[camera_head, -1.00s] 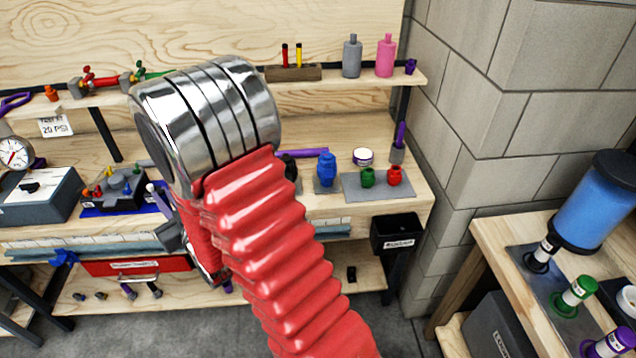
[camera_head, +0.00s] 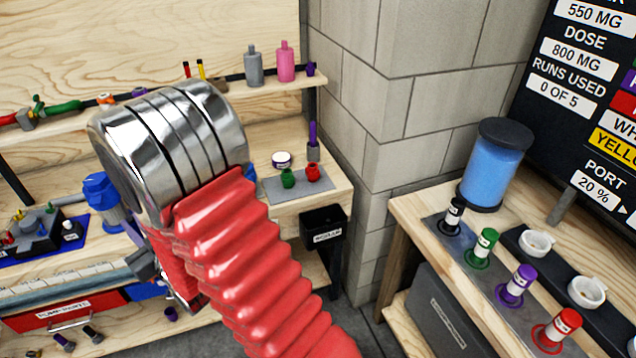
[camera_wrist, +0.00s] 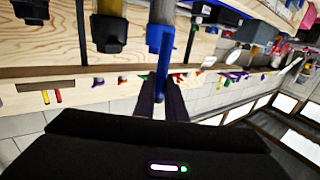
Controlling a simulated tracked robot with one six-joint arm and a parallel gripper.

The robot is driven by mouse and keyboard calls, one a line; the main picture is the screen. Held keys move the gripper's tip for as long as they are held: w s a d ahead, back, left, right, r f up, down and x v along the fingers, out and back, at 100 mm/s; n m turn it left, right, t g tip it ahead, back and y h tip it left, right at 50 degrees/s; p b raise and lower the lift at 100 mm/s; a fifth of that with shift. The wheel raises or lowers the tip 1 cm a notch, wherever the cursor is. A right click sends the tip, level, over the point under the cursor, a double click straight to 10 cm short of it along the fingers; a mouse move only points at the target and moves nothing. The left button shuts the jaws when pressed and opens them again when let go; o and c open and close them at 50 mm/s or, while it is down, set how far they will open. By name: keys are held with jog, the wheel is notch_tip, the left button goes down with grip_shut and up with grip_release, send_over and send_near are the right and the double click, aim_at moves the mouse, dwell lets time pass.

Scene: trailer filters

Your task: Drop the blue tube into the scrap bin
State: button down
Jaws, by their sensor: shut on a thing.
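The blue tube (camera_wrist: 161,82) stands as a thin blue rod between my fingers in the wrist view. My gripper (camera_wrist: 163,100) is shut on it. In the head view my gripper (camera_head: 142,264) shows only in part beside my red arm, and I cannot make out the tube there. The scrap bin (camera_head: 322,222), a black open box with a white label, hangs at the right end of the bench, to the right of my arm and apart from my gripper. Its inside is dark.
The bench shelf holds a grey bottle (camera_head: 254,66) and a pink bottle (camera_head: 286,62). A grey mat (camera_head: 300,188) carries small green and red pots. A side table at right holds a blue canister (camera_head: 492,170) and several coloured stoppers. A wall corner stands between.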

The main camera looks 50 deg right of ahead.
jog(key=s+d+f+m+h, duration=0.2)
jog(key=d, duration=1.2)
jog(key=s+d+f+m+h, duration=0.1)
jog(key=d+f+h, duration=0.15)
jog(key=d, duration=1.05)
jog(key=s+d+f+m+g+h, duration=0.1)
jog(key=s+d+f+h, duration=0.1)
jog(key=s+d, duration=0.6)
jog(key=s+d+f+m+g+h, duration=0.1)
jog(key=s+d, duration=0.6)
jog(key=d, duration=0.7)
jog(key=shift+s+f+m+g+h, duration=0.4)
jog(key=shift+f+m+h, duration=0.2)
jog(key=shift+f+h, duration=0.2)
jog(key=shift+w+f, duration=0.1)
jog(key=shift+f, duration=2.85)
jog(key=c, duration=1.7)
grip_release()
